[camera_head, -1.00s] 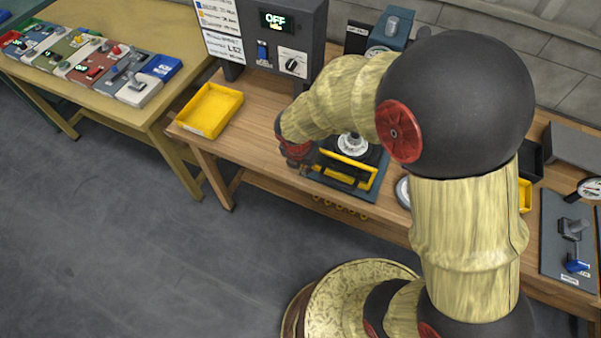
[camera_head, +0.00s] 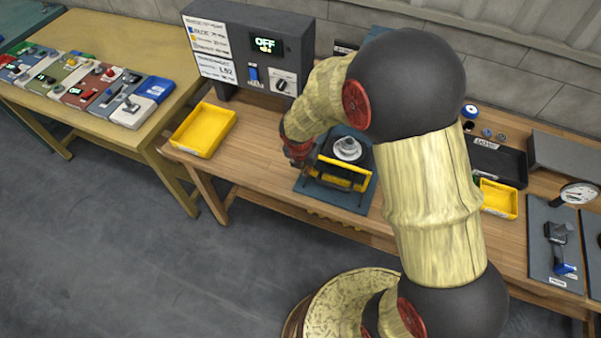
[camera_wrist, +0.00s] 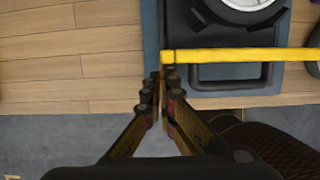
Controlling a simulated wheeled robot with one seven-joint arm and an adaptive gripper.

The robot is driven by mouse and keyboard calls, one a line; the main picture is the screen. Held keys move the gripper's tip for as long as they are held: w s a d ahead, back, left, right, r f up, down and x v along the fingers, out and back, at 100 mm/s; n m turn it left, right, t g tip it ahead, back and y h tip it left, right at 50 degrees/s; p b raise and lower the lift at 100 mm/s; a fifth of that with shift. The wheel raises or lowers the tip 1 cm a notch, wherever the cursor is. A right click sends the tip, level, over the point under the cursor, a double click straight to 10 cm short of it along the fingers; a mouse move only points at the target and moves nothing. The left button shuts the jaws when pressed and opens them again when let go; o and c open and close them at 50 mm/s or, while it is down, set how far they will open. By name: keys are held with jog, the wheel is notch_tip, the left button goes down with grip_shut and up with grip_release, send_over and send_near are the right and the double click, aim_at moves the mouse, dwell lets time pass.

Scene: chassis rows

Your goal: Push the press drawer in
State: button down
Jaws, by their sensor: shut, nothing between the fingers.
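The press drawer shows in the head view as a dark tray with a yellow front bar (camera_head: 341,174) and a black handle. A round silver piece (camera_head: 347,148) sits on it. In the wrist view the yellow bar (camera_wrist: 235,55) runs to the right, with the black handle (camera_wrist: 232,84) below it. My gripper (camera_wrist: 162,72) is shut and empty, its tips at the bar's left end; I cannot tell whether they touch it. In the head view my gripper (camera_head: 303,165) is at the drawer's left front, partly hidden by my wrist.
A control box (camera_head: 250,50) reading OFF stands behind left. A yellow bin (camera_head: 203,130) lies left on the wooden bench, and another yellow bin (camera_head: 499,199) lies right. A lever panel (camera_head: 556,246) is at the far right. The floor (camera_head: 110,250) in front is clear.

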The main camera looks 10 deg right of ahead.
jog(key=w+d+p, duration=0.3)
jog(key=w, duration=0.1)
jog(key=w+d+p, duration=0.3)
jog(key=w, duration=0.1)
jog(key=w+d+p, duration=0.3)
jog(key=w+p, duration=0.1)
jog(key=shift+w+d, duration=0.1)
jog(key=shift+w, duration=0.3)
